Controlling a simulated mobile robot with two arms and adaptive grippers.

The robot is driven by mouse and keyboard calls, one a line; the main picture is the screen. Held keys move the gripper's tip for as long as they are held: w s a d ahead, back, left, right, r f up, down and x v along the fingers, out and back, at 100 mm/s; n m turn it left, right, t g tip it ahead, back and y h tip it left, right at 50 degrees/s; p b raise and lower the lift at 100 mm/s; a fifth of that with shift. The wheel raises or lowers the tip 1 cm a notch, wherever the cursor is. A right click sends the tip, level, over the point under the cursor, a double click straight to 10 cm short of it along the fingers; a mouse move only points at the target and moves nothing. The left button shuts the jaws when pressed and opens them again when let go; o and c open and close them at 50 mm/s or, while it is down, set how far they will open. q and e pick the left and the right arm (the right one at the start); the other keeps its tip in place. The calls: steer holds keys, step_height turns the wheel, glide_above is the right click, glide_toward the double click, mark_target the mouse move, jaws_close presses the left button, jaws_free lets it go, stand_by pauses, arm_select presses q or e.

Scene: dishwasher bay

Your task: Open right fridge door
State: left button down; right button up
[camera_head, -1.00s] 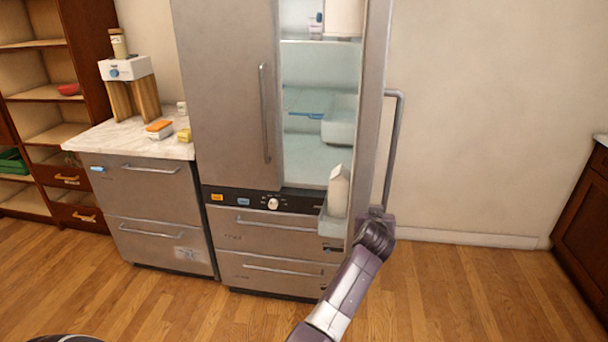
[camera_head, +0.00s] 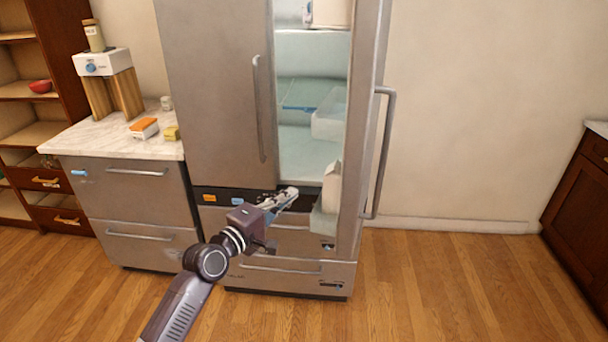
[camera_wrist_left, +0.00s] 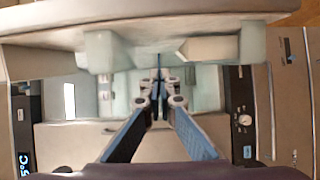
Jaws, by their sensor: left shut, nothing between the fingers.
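The right fridge door (camera_head: 362,160) stands open, seen nearly edge-on, with its long grey handle (camera_head: 386,150) on the outer side. The lit interior (camera_head: 305,155) shows shelves and a clear bin. My left gripper (camera_head: 292,192) is shut and empty, in front of the lower part of the opening, left of the door's inner side. In the left wrist view its closed fingertips (camera_wrist_left: 160,75) point toward the fridge interior, and the door's pale inner side (camera_wrist_left: 130,35) spans the top. Contact with the door cannot be told. My right gripper is out of view.
The left fridge door (camera_head: 215,100) is shut. A white carton (camera_head: 331,187) stands in the right door's low bin (camera_head: 322,222). Drawers (camera_head: 290,272) are shut below. A marble-topped counter (camera_head: 105,147) stands left. Floor to the right is clear up to a brown cabinet (camera_head: 580,200).

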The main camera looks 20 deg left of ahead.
arm_select(q)
steer(key=w+d+p, duration=0.3)
steer(key=w+d, duration=0.3)
steer(key=w, duration=0.3)
steer(key=shift+w+d+r, duration=0.2)
steer(key=shift+d+r, duration=0.05)
steer(key=shift+r, duration=0.1)
steer(key=shift+d, duration=0.1)
